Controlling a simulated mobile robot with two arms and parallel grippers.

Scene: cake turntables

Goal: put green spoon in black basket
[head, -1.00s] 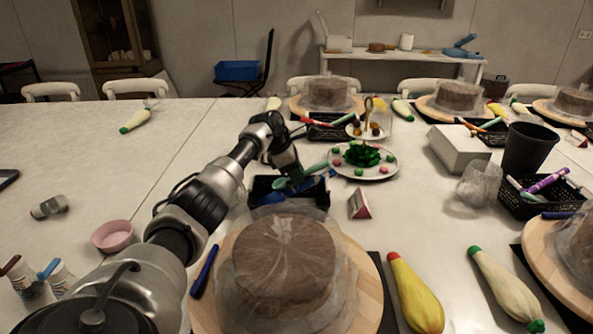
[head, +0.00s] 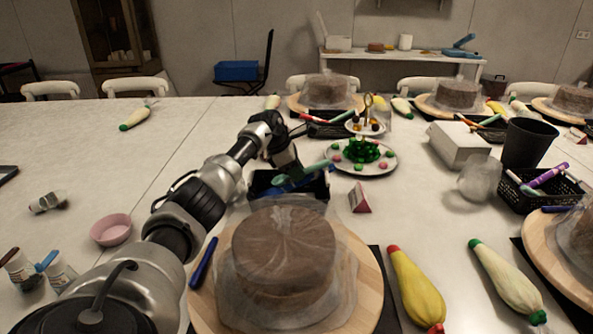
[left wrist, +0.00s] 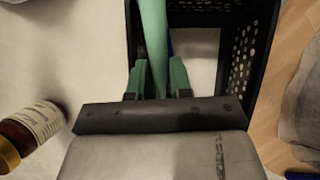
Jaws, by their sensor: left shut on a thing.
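The green spoon (head: 319,166) is between the fingers of my left gripper (head: 288,175), which is shut on it. In the left wrist view the spoon's green handle (left wrist: 153,35) runs forward between the green fingertips (left wrist: 160,82). The black basket (head: 292,199) stands behind the nearest wrapped cake. It also shows in the left wrist view, with its perforated wall (left wrist: 243,55) right of the fingers. The spoon lies over the basket opening. Whether it touches the basket is unclear. Something blue shows in the basket below it. My right gripper is not in view.
The wrapped cake (head: 284,250) on its turntable stands just in front of the basket. A plate of green sweets (head: 340,168) is close behind it to the right, and a small red sign (head: 360,199) stands beside it. A bottle (left wrist: 33,128) lies left of the gripper.

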